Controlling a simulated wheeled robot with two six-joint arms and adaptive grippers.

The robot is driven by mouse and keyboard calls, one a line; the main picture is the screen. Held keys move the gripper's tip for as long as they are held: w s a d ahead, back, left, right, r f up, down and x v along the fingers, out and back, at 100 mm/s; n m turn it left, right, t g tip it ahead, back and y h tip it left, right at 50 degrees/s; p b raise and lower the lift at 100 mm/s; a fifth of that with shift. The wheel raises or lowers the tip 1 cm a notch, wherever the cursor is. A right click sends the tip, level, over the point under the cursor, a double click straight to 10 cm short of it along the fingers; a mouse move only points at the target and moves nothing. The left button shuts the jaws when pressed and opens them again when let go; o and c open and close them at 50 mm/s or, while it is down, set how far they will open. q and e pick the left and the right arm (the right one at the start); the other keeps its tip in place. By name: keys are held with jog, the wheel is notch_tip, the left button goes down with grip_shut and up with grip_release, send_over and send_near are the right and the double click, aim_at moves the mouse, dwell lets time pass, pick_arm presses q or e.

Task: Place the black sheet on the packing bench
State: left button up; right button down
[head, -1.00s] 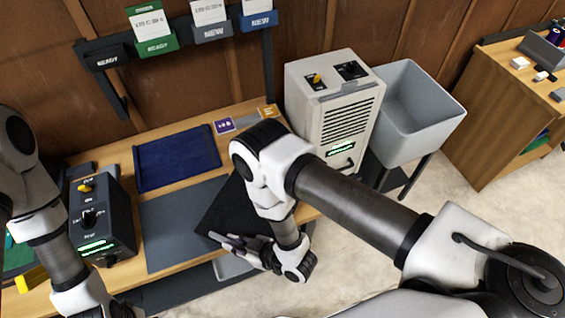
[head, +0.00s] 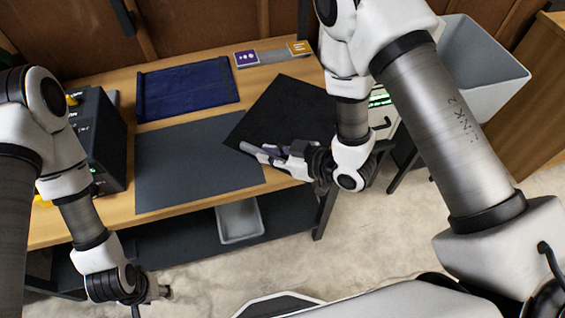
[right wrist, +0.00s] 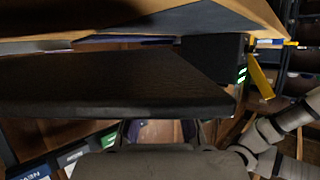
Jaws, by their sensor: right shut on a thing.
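The black sheet (head: 285,115) is a thin dark panel at the right end of the wooden packing bench (head: 200,205). It covers the right corner of a grey mat (head: 190,165) on the bench. My right gripper (head: 262,152) is shut on the sheet's near edge. In the right wrist view the sheet (right wrist: 110,80) fills the middle, and a narrow gap seems to show between it and the bench (right wrist: 60,45); contact elsewhere is unclear. My left gripper (head: 155,292) hangs in front of the bench, away from the sheet; its jaws are too unclear to judge.
A folded blue cloth (head: 190,88) lies at the back of the bench. A dark control box (head: 95,140) stands at left. Purple (head: 246,58) and orange (head: 299,47) labels sit at the back edge. A grey bin (head: 480,75) stands at right. A tray (head: 239,221) sits below.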

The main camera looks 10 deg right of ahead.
jog(key=w+d, duration=0.2)
jog(key=d, duration=0.1)
jog(key=shift+w, duration=0.15)
notch_tip(320, 180, down, 4)
jog(key=b, duration=0.3)
jog(key=shift+w+r, duration=0.1)
jog(key=shift+d, duration=0.1)
jog(key=c, duration=1.1)
grip_release()
jog(key=shift+c, duration=0.2)
